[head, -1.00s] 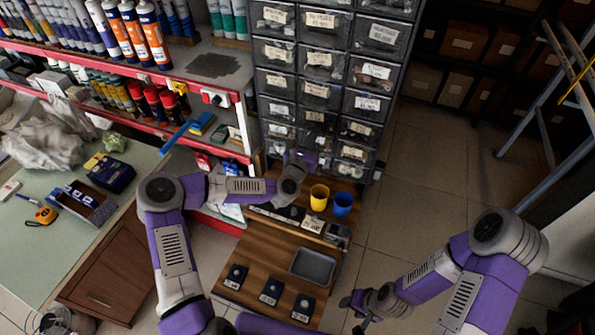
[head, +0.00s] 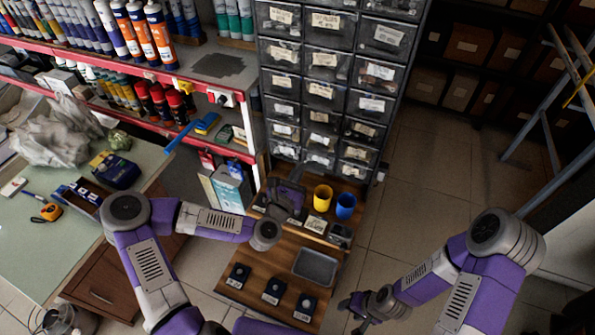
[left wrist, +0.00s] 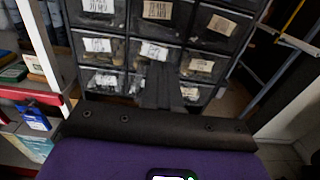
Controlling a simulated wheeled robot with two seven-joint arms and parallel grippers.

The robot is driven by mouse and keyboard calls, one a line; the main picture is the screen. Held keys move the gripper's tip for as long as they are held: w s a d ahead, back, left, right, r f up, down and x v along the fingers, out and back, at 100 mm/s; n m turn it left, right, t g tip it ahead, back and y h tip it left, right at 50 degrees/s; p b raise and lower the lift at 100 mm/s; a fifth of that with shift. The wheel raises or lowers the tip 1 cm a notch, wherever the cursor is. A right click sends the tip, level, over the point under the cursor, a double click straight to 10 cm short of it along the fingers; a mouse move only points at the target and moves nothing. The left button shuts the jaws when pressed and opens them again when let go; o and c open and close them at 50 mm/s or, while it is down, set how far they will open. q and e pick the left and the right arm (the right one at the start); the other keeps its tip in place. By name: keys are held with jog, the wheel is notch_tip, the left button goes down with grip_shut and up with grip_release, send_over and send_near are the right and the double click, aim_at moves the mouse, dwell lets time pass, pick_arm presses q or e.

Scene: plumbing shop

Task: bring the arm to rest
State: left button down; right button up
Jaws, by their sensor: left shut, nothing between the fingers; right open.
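My left arm comes in from the left and bends at the wrist over the wooden bench. My left gripper (head: 292,183) is partly hidden by its own hand, above the back of the bench near the drawer cabinet (head: 322,92). In the left wrist view its dark fingers (left wrist: 160,88) are together and empty, pointing toward the labelled drawers. My right gripper (head: 352,304) is open and empty, low in the head view, to the right of the bench.
The wooden bench (head: 252,258) holds a yellow cup (head: 322,197), a blue cup (head: 345,206), a grey tray (head: 315,267) and several small dark boxes. A red-edged shelf stands at left, behind a green-topped counter (head: 70,225). A ladder (head: 545,125) stands at right. Floor between is clear.

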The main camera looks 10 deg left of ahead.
pick_arm(q)
jog(key=shift+s, duration=0.25)
jog(key=s+d+f+m+g+h, duration=0.2)
jog(key=s+d+f+m+g, duration=0.25)
jog(key=f+m, duration=0.35)
jog(key=s+d+f+m+g+h, duration=0.2)
jog(key=s+d+f+m+g, duration=0.25)
jog(key=f+m, duration=0.3)
jog(key=s+a+f+m+g+y, duration=0.1)
jog(key=s+a+f+m+g, duration=0.2)
jog(key=s+f+m, duration=0.3)
jog(key=s+a+f+m+g+y, duration=0.1)
jog(key=s+a+f+m+g, duration=0.2)
jog(key=s+m, duration=0.7)
notch_tip(320, 180, down, 4)
jog(key=shift+s+a+r+g+y, duration=0.2)
jog(key=shift+r+g+y, duration=0.1)
jog(key=shift+g, duration=0.8)
